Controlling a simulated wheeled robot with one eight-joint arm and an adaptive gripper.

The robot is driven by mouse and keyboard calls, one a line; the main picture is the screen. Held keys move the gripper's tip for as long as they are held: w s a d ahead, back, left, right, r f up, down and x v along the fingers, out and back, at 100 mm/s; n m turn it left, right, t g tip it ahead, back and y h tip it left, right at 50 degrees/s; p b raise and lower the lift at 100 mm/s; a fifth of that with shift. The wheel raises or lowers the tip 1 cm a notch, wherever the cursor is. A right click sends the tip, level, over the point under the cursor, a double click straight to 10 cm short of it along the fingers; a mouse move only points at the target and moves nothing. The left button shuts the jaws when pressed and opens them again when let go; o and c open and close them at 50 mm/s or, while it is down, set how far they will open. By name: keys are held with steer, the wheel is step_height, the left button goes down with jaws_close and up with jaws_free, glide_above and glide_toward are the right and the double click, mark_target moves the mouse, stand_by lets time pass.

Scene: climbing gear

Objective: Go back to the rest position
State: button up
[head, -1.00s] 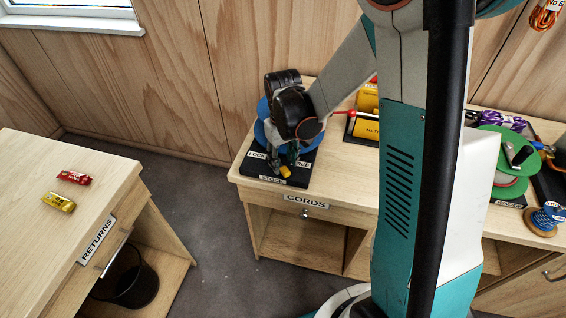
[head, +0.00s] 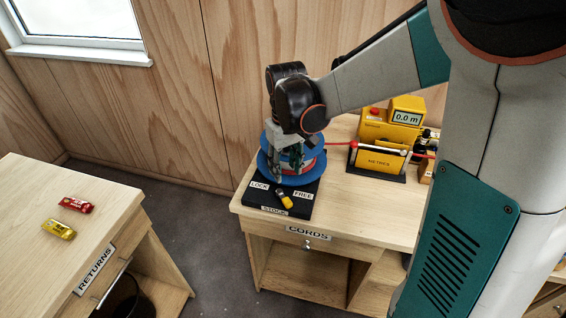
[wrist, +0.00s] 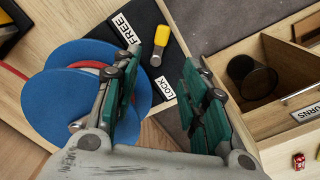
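The black base (head: 305,207) carries LOCK, FREE and STOCK labels. Its yellow-handled lever (head: 286,200) lies between LOCK and FREE, clear of the fingers; it also shows in the wrist view (wrist: 161,38). A blue spool (head: 308,175) stands on the base behind the gripper, partly hidden by it. A red cord (head: 338,145) runs right from the spool.
A yellow meter (head: 405,117) reading 0.0 m stands right of the spool. The returns table (head: 100,200) at left holds red (head: 76,204) and yellow (head: 58,229) packets. Floor is clear between the tables. My own arm hides the right side.

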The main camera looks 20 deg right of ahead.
steer(key=s+r+m+t, duration=0.1)
steer(key=s+r+t, duration=0.2)
steer(key=s, duration=0.5)
steer(key=s+r+m+t+b, duration=0.1)
steer(key=s+r+t, duration=0.3)
steer(key=s+r, duration=0.2)
steer(key=shift+s+a, duration=0.45)
steer(key=shift+s, duration=0.6)
